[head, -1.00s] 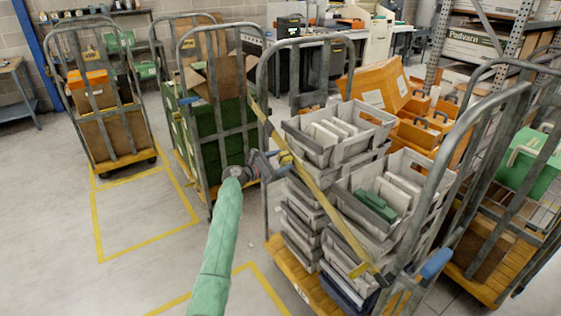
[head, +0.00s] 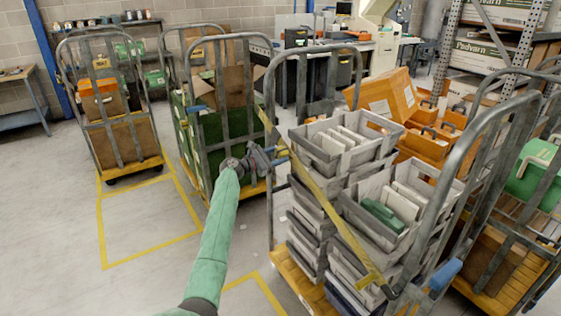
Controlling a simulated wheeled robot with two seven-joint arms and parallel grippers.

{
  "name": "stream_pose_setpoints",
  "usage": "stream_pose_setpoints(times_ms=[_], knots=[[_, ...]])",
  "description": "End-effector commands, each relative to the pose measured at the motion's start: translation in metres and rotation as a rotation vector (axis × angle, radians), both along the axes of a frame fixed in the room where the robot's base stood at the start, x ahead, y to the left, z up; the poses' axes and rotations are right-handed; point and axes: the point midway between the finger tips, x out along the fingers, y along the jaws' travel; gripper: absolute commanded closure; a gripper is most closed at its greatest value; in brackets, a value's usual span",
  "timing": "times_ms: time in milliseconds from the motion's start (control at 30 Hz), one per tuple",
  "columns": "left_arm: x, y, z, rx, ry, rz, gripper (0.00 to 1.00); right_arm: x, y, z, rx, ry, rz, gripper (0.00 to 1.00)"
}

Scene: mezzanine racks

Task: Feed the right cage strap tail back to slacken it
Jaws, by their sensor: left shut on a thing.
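The near roll cage (head: 269,200) has grey tube posts and is loaded with stacked grey trays. A yellow strap (head: 325,208) crosses its front diagonally, from the upper left post down to the lower right post. My left gripper (head: 277,156) is at the left post, beside the strap, shut on a small yellow and blue piece that looks like the strap tail. Its fingertips are small here, and the exact grip is hard to see. My right gripper is not in view.
A blue grip (head: 445,273) is on the cage's right post. A cage with green crates (head: 225,135) stands behind my left gripper, and another cage (head: 125,140) stands further left. Yellow-marked floor (head: 150,225) at the left is clear.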

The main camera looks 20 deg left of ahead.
Motion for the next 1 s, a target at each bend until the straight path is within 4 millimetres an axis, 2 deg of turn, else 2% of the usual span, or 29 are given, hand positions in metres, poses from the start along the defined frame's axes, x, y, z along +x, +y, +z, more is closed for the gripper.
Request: stream_pose_setpoints(times_ms=[33, 200, 233, 333, 767, 833, 1000], knots=[[0.001, 0.003, 0.006, 0.000, -0.007, 0.005, 0.95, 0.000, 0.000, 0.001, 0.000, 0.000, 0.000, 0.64], [0.001, 0.004, 0.008, -0.001, -0.010, 0.007, 0.95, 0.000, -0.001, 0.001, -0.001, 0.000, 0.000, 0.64], [0.001, 0.004, 0.008, -0.001, -0.010, 0.007, 0.51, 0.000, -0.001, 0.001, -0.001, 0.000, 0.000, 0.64], [0.001, 0.004, 0.008, -0.001, -0.009, 0.007, 0.33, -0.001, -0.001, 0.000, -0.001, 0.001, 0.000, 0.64], [-0.007, 0.008, 0.002, 0.000, -0.005, 0.004, 0.33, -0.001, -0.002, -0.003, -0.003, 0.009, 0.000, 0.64], [-0.013, 0.013, 0.001, 0.000, -0.005, 0.005, 0.33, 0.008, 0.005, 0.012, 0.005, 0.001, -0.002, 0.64], [-0.032, 0.029, 0.001, 0.000, -0.005, 0.006, 0.33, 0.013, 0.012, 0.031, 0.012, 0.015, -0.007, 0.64]])
